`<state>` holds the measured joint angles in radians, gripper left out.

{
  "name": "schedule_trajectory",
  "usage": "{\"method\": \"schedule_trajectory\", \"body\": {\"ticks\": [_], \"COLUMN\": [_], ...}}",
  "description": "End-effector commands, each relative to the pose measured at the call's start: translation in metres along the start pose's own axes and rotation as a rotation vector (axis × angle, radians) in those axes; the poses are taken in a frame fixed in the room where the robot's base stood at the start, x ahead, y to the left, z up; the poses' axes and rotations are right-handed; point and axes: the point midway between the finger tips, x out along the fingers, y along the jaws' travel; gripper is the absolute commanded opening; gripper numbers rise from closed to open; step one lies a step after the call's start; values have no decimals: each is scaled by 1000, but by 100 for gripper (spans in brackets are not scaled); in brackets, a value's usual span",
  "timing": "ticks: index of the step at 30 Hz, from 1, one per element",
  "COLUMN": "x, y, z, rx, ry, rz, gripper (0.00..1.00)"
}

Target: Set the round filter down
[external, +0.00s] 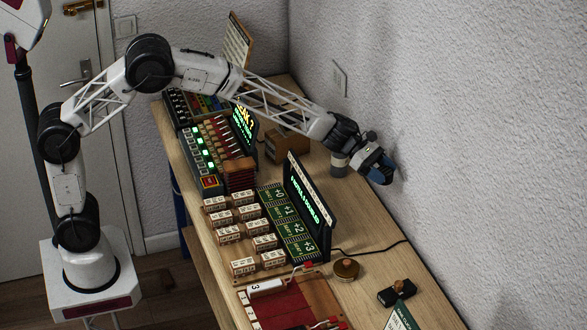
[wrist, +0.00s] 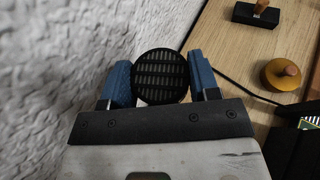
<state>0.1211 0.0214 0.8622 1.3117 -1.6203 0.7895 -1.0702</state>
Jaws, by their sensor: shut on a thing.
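The round filter (wrist: 161,76), a dark disc with a black rim and rows of pale slots, sits between the two blue fingers of my gripper (wrist: 161,80) in the wrist view. My gripper is shut on it, with a finger on each side. In the external view my gripper (external: 381,172) is held up near the textured wall, over the far edge of the wooden table (external: 365,225). The filter cannot be made out clearly there.
The wall (external: 480,120) is very close to my gripper. A grey cylinder (external: 339,164) stands beneath my wrist. A round brass-coloured piece with a knob (external: 346,269), a black block with a wooden knob (external: 396,293) and a dark cable lie on the table. A lit display (external: 308,208) stands nearby.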

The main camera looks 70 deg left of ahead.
Motion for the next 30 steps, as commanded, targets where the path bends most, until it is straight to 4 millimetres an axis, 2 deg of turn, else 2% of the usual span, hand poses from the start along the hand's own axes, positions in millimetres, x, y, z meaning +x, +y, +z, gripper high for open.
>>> {"method": "schedule_trajectory", "body": {"ticks": [30], "x": [80], "y": [-54], "z": [-17], "rx": [152], "ry": [0], "rz": [-373], "gripper": [33]}}
